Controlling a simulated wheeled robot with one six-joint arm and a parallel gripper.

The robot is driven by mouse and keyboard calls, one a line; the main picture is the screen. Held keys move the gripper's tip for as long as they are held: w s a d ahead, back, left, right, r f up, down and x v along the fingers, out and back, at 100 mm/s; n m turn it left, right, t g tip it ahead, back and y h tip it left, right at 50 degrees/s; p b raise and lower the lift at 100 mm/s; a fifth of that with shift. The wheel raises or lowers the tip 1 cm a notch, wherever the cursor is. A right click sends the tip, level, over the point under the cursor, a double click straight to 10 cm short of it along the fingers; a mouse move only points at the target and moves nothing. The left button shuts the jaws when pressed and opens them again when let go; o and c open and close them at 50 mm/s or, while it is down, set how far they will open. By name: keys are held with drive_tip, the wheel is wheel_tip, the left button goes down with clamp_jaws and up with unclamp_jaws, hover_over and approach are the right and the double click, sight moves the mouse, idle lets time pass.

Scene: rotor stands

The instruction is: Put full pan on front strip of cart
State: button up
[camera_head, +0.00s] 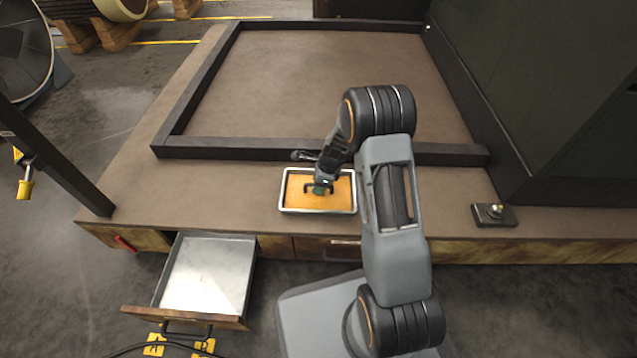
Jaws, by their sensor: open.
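The full pan (341,203) is a shallow rectangular tray with a pale metal rim and an orange-brown filling. It rests flat on the brown front strip (240,190) of the cart, just in front of the dark raised frame. My gripper (321,189) reaches down over the middle of the pan, at a small dark handle (307,186). The jaws are open around or beside this handle; I cannot tell which, because the fingers are small and partly hidden. My arm covers the area just right of the pan.
An open, empty metal drawer (207,272) juts out below the cart's front at left. The dark frame (200,148) borders the top behind the pan. A dark post (60,165) stands at left. The strip left of the pan is clear.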

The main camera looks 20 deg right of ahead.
drive_tip(key=p+v, duration=0.6)
drive_tip(key=v, duration=0.8)
drive_tip(key=s+a+r+n+p, duration=0.1)
drive_tip(key=s+r+n+p, duration=0.2)
drive_tip(key=r+p, duration=0.5)
drive_tip(key=s+a+r+n+t+h+p, duration=0.15)
drive_tip(key=r+n+p, duration=0.25)
drive_tip(key=r, duration=0.8)
drive_tip(key=s+a+r+n+g+p, duration=0.1)
drive_tip(key=s+r+n+p, duration=0.2)
drive_tip(key=r+p, duration=0.5)
drive_tip(key=s+r+n+t+h+p, duration=0.1)
drive_tip(key=s+r+n+p, duration=0.5)
drive_tip(key=r, duration=0.6)
drive_tip(key=s+r+n+t+p, duration=0.1)
drive_tip(key=s+r+n+p, duration=0.4)
drive_tip(key=r, duration=0.7)
drive_tip(key=s+p, duration=0.2)
drive_tip(key=shift+s+a+n+h+p, duration=0.2)
drive_tip(key=shift+a+n+h+p, duration=0.1)
drive_tip(key=shift+n+h, duration=0.1)
